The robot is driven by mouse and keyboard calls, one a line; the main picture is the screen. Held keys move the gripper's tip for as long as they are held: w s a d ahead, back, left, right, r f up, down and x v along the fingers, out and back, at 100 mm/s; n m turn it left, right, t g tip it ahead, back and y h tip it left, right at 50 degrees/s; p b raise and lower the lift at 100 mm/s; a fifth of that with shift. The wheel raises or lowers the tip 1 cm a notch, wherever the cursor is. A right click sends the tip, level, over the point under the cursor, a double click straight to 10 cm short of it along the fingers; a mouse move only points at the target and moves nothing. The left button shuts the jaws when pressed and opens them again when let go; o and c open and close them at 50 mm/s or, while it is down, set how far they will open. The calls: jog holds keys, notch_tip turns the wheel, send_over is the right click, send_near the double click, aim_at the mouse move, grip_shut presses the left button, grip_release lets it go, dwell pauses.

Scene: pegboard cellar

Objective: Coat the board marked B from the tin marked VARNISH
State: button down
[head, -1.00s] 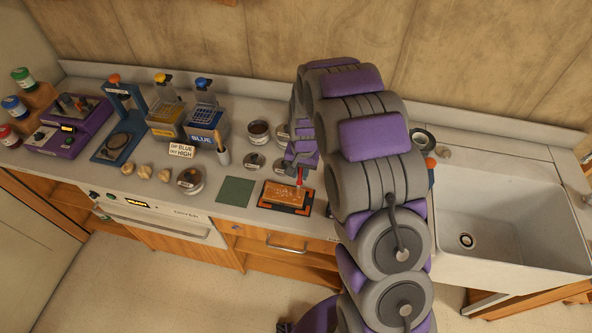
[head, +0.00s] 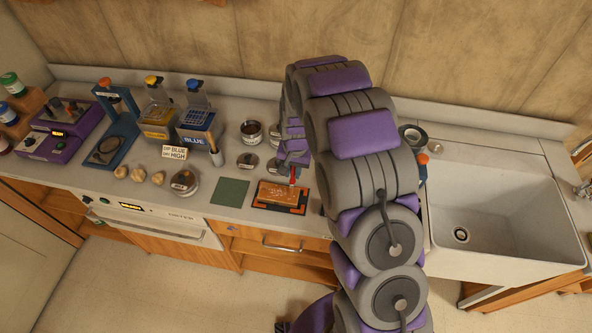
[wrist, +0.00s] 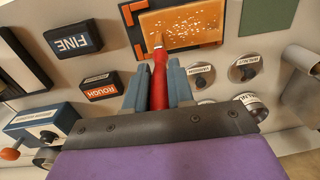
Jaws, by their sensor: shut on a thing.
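My gripper (wrist: 158,72) is shut on a red-handled brush (wrist: 158,92), whose metal end points at the board. The brush tip is at the board's near edge in the wrist view; contact is unclear. Two labelled lids, one (wrist: 200,76) and another (wrist: 243,71), lie beside the gripper. An open tin (head: 251,133) stands behind them; its label is too small to read. My arm partly hides a second tin.
Blocks marked FINE (wrist: 73,41) and ROUGH (wrist: 100,87) lie beside the board. A green sheet (head: 230,191) lies left of it, with a labelled round tin (head: 184,184) further left. The sink (head: 490,215) is at the right.

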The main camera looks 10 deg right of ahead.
jog(key=shift+w+a+p, duration=0.6)
jog(key=shift+w+a, duration=1.2)
jog(key=shift+a, duration=3.25)
jog(key=shift+s+d+f+b, duration=0.15)
jog(key=shift+s+d, duration=0.45)
jog(key=shift+d, duration=1)
jog(key=shift+s+d+r+b, duration=0.15)
jog(key=shift+s+d, duration=0.4)
jog(key=shift+d, duration=1)
jog(key=shift+s+d+f+b, duration=0.15)
jog(key=shift+s+d, duration=0.45)
jog(key=shift+d, duration=1)
jog(key=d, duration=0.1)
jog(key=s+d, duration=0.1)
jog(key=d, duration=0.1)
jog(key=shift+d, duration=0.1)
jog(key=shift+r, duration=0.55)
notch_tip(320, 180, up, 7)
jog(key=p, duration=0.1)
jog(key=shift+d+p, duration=0.15)
jog(key=shift+p, duration=0.2)
jog(key=shift+f, duration=0.1)
